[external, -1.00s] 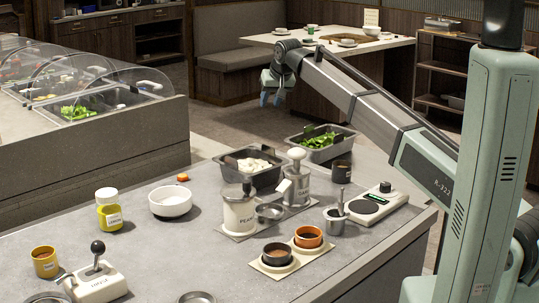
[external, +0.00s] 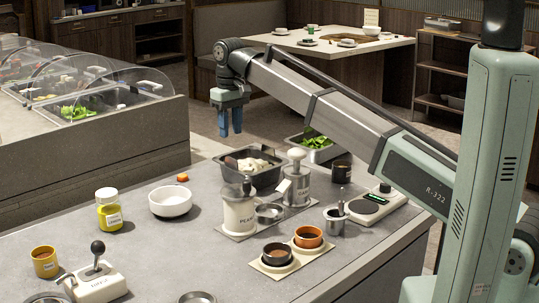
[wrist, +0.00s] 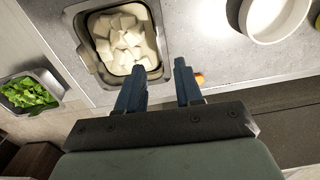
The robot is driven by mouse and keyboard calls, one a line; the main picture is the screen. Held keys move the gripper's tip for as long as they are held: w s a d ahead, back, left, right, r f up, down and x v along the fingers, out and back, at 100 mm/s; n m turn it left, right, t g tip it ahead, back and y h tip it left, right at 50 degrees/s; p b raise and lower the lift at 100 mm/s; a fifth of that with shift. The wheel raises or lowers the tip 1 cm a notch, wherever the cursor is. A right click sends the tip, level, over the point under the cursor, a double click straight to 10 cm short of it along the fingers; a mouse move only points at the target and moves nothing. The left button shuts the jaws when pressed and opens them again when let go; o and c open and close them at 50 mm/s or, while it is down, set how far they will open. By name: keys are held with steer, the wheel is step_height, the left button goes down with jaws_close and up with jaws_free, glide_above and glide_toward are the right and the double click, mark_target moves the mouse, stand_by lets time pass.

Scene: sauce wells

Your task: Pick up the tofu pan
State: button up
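The tofu pan is a dark rectangular metal pan (external: 262,180) holding white tofu cubes, at the back edge of the grey counter in the external view. My gripper (external: 231,133) hangs above and a little left of the pan, pointing down. In the wrist view my gripper's two blue fingers (wrist: 160,75) are apart with nothing between them, and the left finger overlaps the pan's near corner.
A pan of greens (external: 318,146) stands behind the tofu pan. A small orange-red item (external: 183,178) lies near the counter's back edge.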

mark_target(232, 159)
steer(key=f, duration=1)
steer(key=shift+w+f, duration=0.1)
steer(key=shift+w, duration=0.15)
steer(key=shift+c, duration=0.2)
jaws_close()
stand_by(0.9)
